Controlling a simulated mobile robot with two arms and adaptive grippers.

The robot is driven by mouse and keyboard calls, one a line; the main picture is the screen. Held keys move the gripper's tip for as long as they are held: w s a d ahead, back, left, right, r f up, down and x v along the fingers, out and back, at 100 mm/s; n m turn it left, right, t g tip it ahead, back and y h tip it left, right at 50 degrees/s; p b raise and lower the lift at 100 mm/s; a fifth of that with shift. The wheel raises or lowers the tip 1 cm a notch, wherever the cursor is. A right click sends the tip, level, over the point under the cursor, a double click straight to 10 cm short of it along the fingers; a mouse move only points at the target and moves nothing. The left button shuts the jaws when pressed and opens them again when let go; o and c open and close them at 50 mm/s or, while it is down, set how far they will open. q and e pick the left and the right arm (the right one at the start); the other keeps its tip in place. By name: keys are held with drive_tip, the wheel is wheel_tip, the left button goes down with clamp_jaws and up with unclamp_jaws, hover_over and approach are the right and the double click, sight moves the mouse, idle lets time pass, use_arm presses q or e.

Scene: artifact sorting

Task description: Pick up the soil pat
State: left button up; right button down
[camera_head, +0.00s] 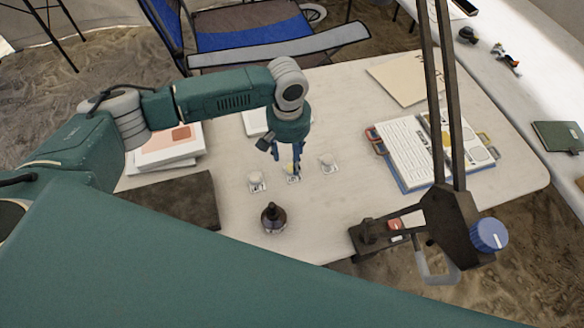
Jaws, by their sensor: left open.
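Three small pale items sit in a row on little white cards on the table: a left one (256,179), a middle one with a yellowish patch (291,170), and a right one (327,160). They are too small for me to tell which is the soil pat. My left gripper (286,162) points down with its blue fingers apart, over or right at the middle item, and partly covers it. I cannot tell whether the fingers touch it. No item is seen held. My right gripper is not in view.
A dark bottle (273,217) stands in front of the row. A dark lamp stand (450,212) rises at the table's front right. White boxes (168,150) and a dark mat (180,200) lie left. A folding chair (255,28) stands behind.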

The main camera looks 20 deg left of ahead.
use_arm(q)
drive_tip(key=f, duration=0.3)
drive_tip(key=f+p, duration=0.1)
drive_tip(key=shift+w+f, duration=0.2)
drive_tip(key=shift+w, duration=0.1)
drive_tip(key=shift+d+f, duration=0.1)
drive_tip(key=shift+f, duration=0.4)
drive_tip(key=c, duration=0.9)
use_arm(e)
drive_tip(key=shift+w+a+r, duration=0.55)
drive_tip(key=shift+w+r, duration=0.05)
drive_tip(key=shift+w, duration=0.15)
